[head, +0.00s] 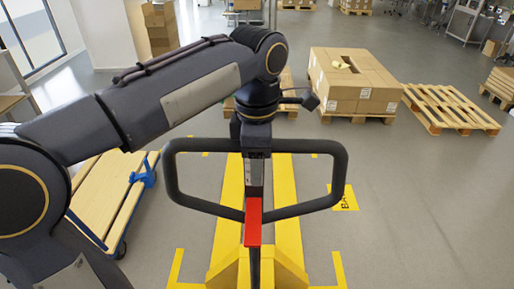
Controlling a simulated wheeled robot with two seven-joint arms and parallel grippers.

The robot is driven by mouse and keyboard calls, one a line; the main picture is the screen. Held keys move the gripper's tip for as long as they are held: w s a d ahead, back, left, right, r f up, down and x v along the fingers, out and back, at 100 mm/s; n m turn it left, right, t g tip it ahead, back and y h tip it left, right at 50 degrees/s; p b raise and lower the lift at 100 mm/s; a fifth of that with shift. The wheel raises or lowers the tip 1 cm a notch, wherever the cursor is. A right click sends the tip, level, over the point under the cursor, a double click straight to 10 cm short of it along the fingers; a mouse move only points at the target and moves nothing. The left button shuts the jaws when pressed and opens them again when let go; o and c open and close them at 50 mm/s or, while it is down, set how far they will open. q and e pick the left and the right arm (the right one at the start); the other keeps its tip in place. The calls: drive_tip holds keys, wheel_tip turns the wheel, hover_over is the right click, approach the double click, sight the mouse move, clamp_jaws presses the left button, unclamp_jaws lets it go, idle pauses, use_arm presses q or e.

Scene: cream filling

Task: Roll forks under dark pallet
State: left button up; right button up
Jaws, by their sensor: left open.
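A yellow pallet jack (231,262) stands in front of me, its two forks (285,190) pointing away over the floor. Its dark loop handle (340,170) with a red part (253,222) faces me. My left gripper (256,152) is open at the middle of the handle's top bar; I cannot tell if it touches. A pallet (287,107), partly hidden behind my left wrist, lies beyond the fork tips. I cannot tell whether it is the dark one. My right gripper is not in view.
Cardboard boxes (362,97) stand on a pallet at the back right. An empty light pallet (450,106) lies farther right. A wooden-topped cart (100,195) with blue parts stands at left. Yellow floor marks (341,270) surround the jack. Floor at right is clear.

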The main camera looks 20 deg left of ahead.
use_arm(q)
drive_tip(key=shift+f, duration=0.15)
drive_tip(key=shift+c, duration=0.4)
clamp_jaws()
idle(0.9)
idle(0.4)
idle(1.3)
